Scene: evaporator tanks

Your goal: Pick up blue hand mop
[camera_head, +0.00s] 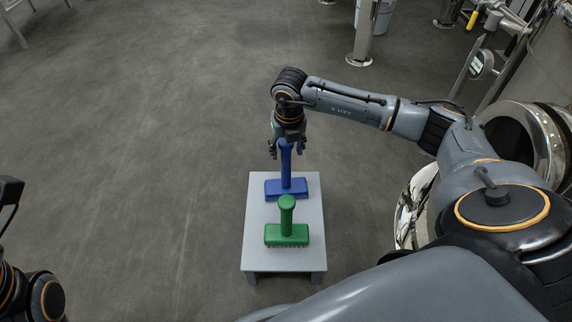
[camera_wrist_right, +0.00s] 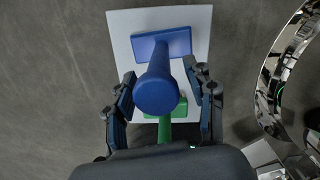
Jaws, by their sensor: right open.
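The blue hand mop (camera_head: 287,188) stands with its handle up on a small light-grey table (camera_head: 308,210). My right gripper (camera_head: 287,150) is open above it, with its fingers on either side of the handle's upper part. In the right wrist view the blue mop (camera_wrist_right: 157,85) shows its round handle end between the two open fingers (camera_wrist_right: 163,110), with a gap on both sides. A green hand mop (camera_head: 287,236) stands nearer on the same table and is partly hidden behind the blue handle in the right wrist view.
Shiny round steel tanks (camera_head: 515,140) stand close on the right, beside my right arm. Metal posts (camera_head: 364,35) and a light bin stand at the back. The grey floor (camera_head: 130,130) left of the table is clear.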

